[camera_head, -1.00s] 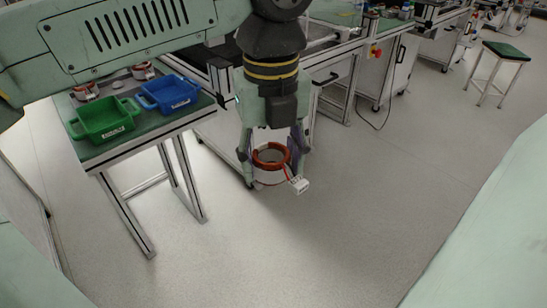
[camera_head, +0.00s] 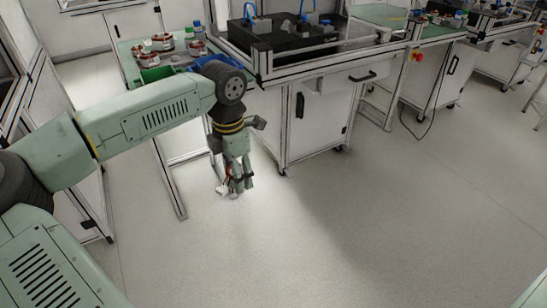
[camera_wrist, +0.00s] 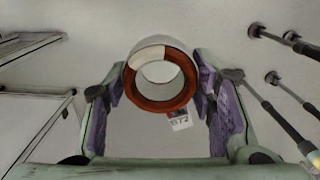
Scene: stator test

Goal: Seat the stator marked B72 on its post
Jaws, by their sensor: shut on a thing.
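My gripper (camera_head: 236,186) hangs low over the floor, in front of the benches. It is shut on a ring-shaped stator (camera_wrist: 142,93) with orange-red windings and a pale inner wall. In the wrist view the stator sits between the two fingers, its bore open toward the camera. A white tag (camera_wrist: 180,122) hanging below it seems to read B72. In the head view the fingers mostly hide the stator; the white tag (camera_head: 222,190) shows beside them. A black fixture (camera_head: 285,42) with blue-topped parts stands on the bench; I cannot make out which post is the stator's.
Several other stators (camera_head: 162,42) stand on the small side table, behind a green bin (camera_head: 155,73) and a blue bin (camera_head: 192,66). The white bench cabinet (camera_head: 312,120) is right of my gripper. Open floor (camera_head: 350,240) lies in front.

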